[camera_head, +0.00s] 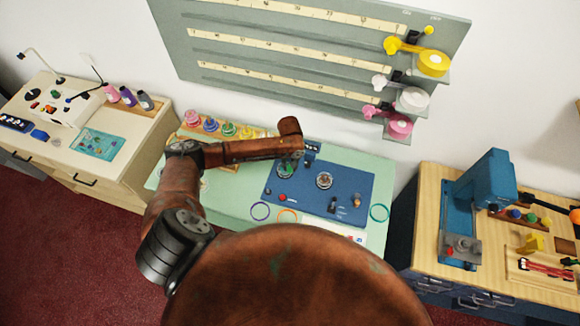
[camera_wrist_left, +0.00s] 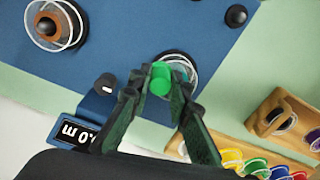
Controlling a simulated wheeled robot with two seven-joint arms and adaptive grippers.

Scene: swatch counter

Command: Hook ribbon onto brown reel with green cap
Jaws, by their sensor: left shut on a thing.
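My left gripper (camera_wrist_left: 162,92) has its dark fingertips on either side of a green cap (camera_wrist_left: 160,78) and is shut on it. The cap is in front of a clear round disc (camera_wrist_left: 180,65) on the blue mat; whether it touches the disc, I cannot tell. A reel with a brown hub (camera_wrist_left: 48,28) and clear flange sits apart from the fingers. In the head view this reel (camera_head: 324,180) stands right of my left gripper (camera_head: 287,160), which is partly hidden by its arm. I cannot make out a loose ribbon. My right gripper is not in view.
The blue mat (camera_head: 350,187) carries a small display (camera_head: 312,147) and several knobs. A rack of coloured spools (camera_head: 228,129) stands behind left. A ruled board (camera_head: 290,45) rises behind.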

